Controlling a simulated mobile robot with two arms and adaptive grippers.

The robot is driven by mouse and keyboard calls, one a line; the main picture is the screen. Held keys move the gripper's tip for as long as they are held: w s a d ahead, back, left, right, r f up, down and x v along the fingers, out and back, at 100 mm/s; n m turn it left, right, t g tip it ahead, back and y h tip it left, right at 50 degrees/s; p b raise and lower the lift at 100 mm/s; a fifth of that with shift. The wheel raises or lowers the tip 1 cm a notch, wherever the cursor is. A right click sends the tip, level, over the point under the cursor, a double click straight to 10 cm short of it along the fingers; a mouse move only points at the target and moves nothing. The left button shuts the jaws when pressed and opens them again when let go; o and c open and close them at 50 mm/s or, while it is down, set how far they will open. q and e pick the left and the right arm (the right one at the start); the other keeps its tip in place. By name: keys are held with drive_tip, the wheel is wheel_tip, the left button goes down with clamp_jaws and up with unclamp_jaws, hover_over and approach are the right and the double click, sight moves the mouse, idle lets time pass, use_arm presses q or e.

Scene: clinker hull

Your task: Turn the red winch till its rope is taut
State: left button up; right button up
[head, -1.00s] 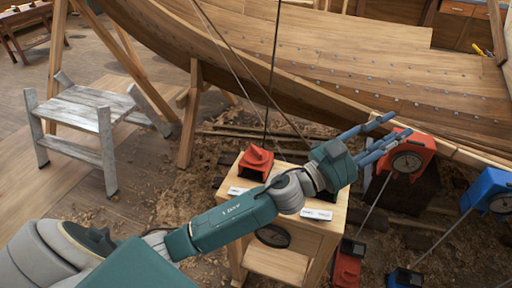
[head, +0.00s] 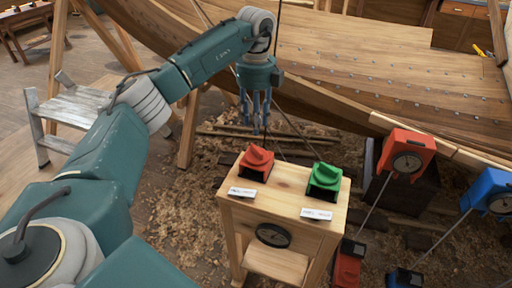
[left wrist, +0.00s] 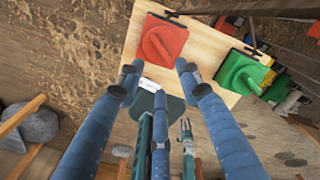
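The red winch (head: 257,160), a block with a raised knob, sits on the left of the wooden stand's top (head: 285,184). A green winch (head: 325,176) sits to its right. My left gripper (head: 256,122) points down and shows above the red winch in the head view, apart from it. Its blue fingers are spread and empty. In the left wrist view, the red winch (left wrist: 162,40) lies just past the fingertips (left wrist: 158,78), and the green winch (left wrist: 242,74) is to the right. I cannot tell how taut the rope is.
White labels, one by the red winch (head: 242,192), lie before the winches. A red dial box (head: 405,153) and a blue dial box (head: 488,188) stand at right, with rods leading down to lower blocks. The wooden hull (head: 380,75) rises behind. A grey step stool (head: 75,105) stands at left.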

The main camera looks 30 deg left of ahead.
sight(256, 150)
use_arm(q)
wheel_tip(256, 150, down, 11)
drive_tip(key=shift+r+p, duration=0.15)
drive_tip(key=shift+p, duration=0.75)
clamp_jaws()
